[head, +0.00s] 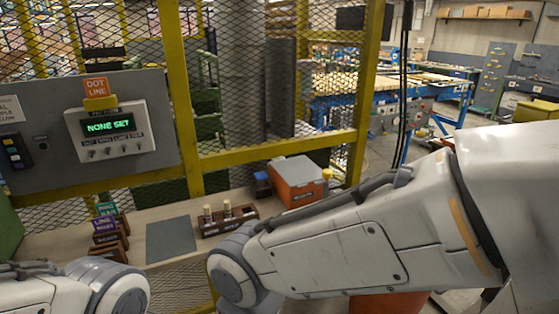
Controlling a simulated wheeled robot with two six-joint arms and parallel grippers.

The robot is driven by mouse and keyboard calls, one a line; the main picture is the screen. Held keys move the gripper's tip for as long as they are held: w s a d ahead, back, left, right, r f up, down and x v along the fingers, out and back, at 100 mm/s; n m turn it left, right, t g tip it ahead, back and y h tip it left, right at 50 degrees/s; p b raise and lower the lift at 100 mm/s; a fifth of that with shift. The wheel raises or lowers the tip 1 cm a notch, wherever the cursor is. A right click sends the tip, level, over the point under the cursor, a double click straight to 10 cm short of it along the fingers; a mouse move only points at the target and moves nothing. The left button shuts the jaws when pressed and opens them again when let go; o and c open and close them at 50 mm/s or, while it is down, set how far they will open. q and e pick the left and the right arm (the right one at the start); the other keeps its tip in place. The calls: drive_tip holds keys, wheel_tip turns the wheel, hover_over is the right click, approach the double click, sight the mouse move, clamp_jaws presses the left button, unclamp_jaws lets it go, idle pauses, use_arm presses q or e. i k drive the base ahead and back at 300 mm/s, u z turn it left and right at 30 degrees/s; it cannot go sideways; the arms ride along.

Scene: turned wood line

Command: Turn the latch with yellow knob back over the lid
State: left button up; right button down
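An orange box with a grey lid (292,168) stands at the right end of the wooden bench. A small yellow knob (327,174) shows at the box's right side, beside the lid. The latch arm under it is too small to make out. The lid looks closed. My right arm crosses in front of the bench from the right, and its wrist end is below and left of the box. My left arm comes in at the bottom left. Neither gripper's fingers are in view.
A blue piece (262,184) sits at the box's left side. A dark wooden rack (228,221) holds light pegs. A grey mat (170,240) lies left of it, near small labelled wooden holders (108,228). A yellow-framed mesh fence (250,156) rises behind the bench, with a "NONE SET" display panel (110,128).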

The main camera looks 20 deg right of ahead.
sight(327, 174)
drive_tip(key=k, duration=0.6)
drive_tip(key=z, duration=0.65)
drive_tip(key=i, duration=0.65)
drive_tip(key=z, duration=0.7)
drive_tip(key=i, duration=0.9)
drive_tip(key=u, duration=0.5)
drive_tip(key=i, duration=0.55)
drive_tip(key=u, duration=0.35)
